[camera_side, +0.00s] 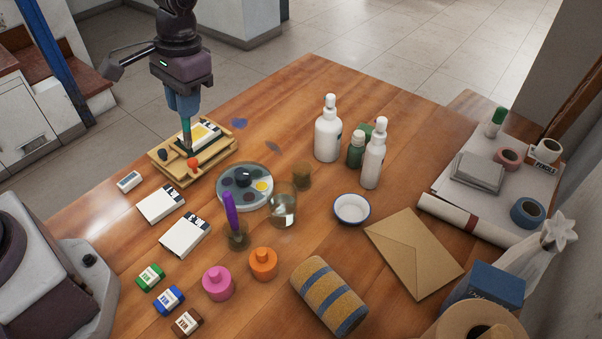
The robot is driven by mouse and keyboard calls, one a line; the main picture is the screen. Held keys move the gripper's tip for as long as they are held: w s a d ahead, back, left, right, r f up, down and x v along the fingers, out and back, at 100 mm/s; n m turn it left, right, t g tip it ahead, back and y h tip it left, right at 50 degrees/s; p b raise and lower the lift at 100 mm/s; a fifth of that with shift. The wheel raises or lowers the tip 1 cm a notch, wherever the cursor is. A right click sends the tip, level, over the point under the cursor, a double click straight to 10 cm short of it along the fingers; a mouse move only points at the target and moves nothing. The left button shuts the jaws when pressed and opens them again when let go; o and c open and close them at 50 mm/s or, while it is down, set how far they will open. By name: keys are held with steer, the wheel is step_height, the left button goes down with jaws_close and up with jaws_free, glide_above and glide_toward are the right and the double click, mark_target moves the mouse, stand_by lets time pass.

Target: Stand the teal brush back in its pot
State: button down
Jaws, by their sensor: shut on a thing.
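My gripper (184,112) is at the upper left, pointing down over the wooden tray. It is shut on the teal brush (187,138), which hangs about upright below the fingers. The brush's lower end is in front of the tray, and I cannot tell whether it touches it. A brown pot (238,240) with a purple brush (231,212) standing in it is nearer the camera. Another small brown pot (302,176) stands further right, with no brush seen in it. I cannot tell which pot is the teal brush's own.
A round palette (236,200), a glass jar (284,208) and white bottles (328,138) stand between the tray and the table's right half. White boxes (185,236), paint blocks and pink (218,284) and orange bottles (263,264) lie nearer.

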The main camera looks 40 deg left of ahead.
steer(key=d+r+m+t, duration=0.2)
steer(key=d+m, duration=0.1)
steer(key=d, duration=0.8)
steer(key=w+d+f, duration=0.3)
steer(key=w+f, duration=0.9)
steer(key=shift+w+d+f+h, duration=0.25)
steer(key=shift+w+f+h, duration=0.05)
steer(key=shift+w+h, duration=0.1)
steer(key=shift+f, duration=0.2)
steer(key=c, duration=1.1)
jaws_free()
